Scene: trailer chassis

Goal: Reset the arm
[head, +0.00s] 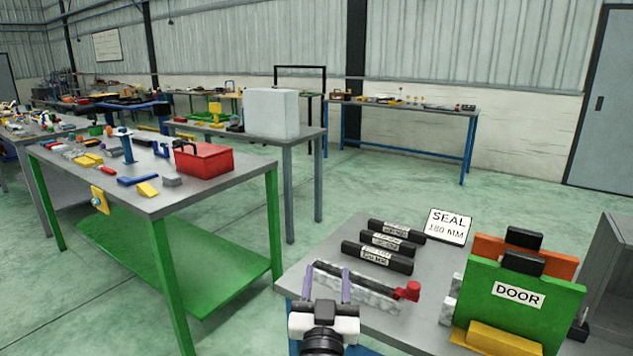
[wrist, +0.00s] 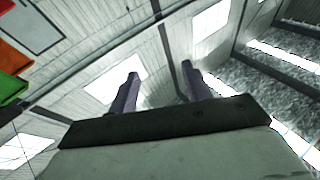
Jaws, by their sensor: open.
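My gripper (head: 328,287) is at the bottom middle of the head view, in front of the near grey table. Its two purple-grey fingers point up and stand apart, with nothing held between them. In the wrist view the fingers (wrist: 158,88) are also apart and empty, against the wall and bright roof panels. Behind the fingers in the head view lies a grey block with a dark strip (head: 375,297) and a red end piece (head: 407,291). I cannot tell whether the fingers touch it.
The near table (head: 345,232) holds several black labelled bars (head: 377,257), a SEAL sign (head: 448,226) and a green DOOR panel (head: 519,305) with a yellow block (head: 496,340). A green-legged table (head: 150,203) with a red toolbox (head: 204,160) stands left. Open floor lies between the tables.

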